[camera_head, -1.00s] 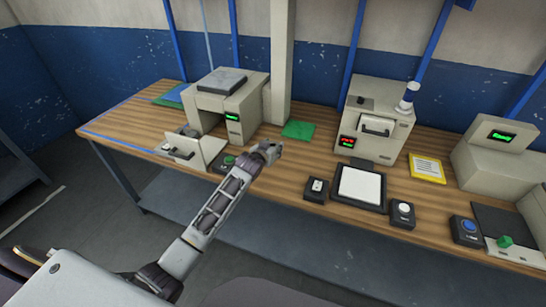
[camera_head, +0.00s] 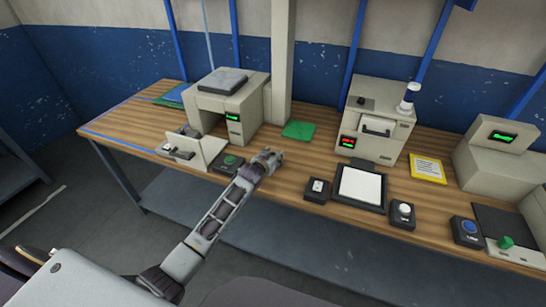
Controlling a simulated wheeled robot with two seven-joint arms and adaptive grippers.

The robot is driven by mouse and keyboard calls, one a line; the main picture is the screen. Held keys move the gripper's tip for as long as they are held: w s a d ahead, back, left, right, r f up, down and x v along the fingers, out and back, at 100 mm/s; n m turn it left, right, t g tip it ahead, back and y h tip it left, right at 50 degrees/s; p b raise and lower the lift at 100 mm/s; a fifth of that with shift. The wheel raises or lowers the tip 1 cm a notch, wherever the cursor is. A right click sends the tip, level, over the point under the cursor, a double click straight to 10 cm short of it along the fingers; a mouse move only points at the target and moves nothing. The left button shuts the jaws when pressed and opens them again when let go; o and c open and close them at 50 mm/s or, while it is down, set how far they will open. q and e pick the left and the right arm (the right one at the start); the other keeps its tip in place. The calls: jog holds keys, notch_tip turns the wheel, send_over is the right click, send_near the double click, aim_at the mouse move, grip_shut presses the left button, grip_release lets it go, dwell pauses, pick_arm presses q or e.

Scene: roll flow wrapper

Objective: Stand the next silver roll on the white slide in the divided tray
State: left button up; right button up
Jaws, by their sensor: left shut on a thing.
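My left gripper (camera_head: 272,157) is above the wooden bench near its front edge, between the left machine and the dark-framed white pad. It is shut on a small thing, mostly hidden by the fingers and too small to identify. At the left machine's front is a pale low tray-like part (camera_head: 208,150) with small dark and silvery items behind its front panel. I cannot tell whether it is the white slide or the divided tray. No silver roll shows clearly. My right gripper is not in view.
The left machine (camera_head: 240,105) and middle machine (camera_head: 378,125) stand on the bench (camera_head: 130,120). A green-button box (camera_head: 230,162), a switch box (camera_head: 316,189) and the white pad (camera_head: 360,186) line the front. A green mat (camera_head: 299,130) lies flat behind my gripper.

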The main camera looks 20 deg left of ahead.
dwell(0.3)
pick_arm(q)
jog(key=o, duration=1.1)
jog(key=shift+f, duration=0.1)
jog(key=shift+s, duration=0.1)
jog(key=shift+v, duration=5.95)
jog(key=shift+o, duration=0.5)
jog(key=shift+r, duration=0.2)
